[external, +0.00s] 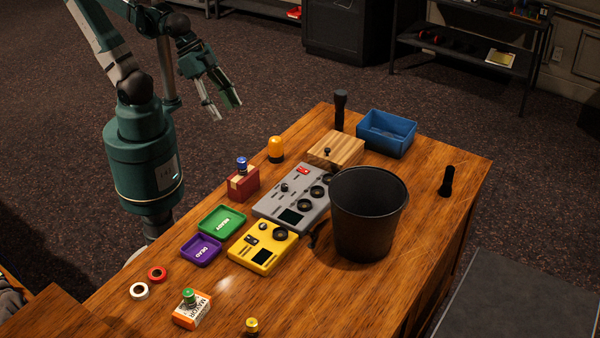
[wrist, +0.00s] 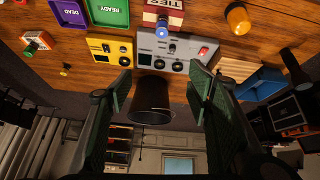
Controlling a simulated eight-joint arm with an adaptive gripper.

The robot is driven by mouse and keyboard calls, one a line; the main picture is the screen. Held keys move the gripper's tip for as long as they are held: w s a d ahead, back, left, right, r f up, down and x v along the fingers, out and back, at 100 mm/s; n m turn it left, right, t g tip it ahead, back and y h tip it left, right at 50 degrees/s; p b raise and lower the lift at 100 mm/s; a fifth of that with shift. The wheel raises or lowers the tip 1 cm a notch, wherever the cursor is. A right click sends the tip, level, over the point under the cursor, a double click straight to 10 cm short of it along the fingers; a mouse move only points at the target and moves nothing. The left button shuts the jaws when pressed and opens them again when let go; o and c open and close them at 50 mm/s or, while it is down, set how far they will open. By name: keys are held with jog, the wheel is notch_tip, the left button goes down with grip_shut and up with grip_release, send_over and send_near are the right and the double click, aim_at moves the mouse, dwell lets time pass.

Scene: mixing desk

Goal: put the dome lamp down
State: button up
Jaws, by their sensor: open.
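The dome lamp, an amber dome on a dark base, stands upright on the wooden desk (external: 330,300) near its far-left edge, behind the grey mixer, in the external view (external: 276,149). It also shows at the top right of the wrist view (wrist: 238,19). My gripper (external: 225,109) is up in the air beyond the desk edge, left of and above the lamp, apart from it. In the wrist view its two fingers (wrist: 160,88) are spread wide with nothing held between them.
A grey mixer (external: 283,198), yellow mixer (external: 252,255), black bin (external: 345,225), wooden box (external: 345,146) and blue tray (external: 372,141) stand on the desk. A red block (external: 244,187) with a blue-topped piece is near the lamp. Green (external: 211,227) and purple (external: 189,252) trays lie at left.

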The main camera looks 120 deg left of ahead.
jog(key=shift+s+d+r+m+t, duration=0.25)
jog(key=shift+s+d+m, duration=0.1)
jog(key=shift+d, duration=0.15)
jog(key=shift+s+d+r+m+t, duration=0.15)
jog(key=shift+s+d+r+m, duration=0.1)
jog(key=shift+d+m, duration=0.15)
dwell(0.9)
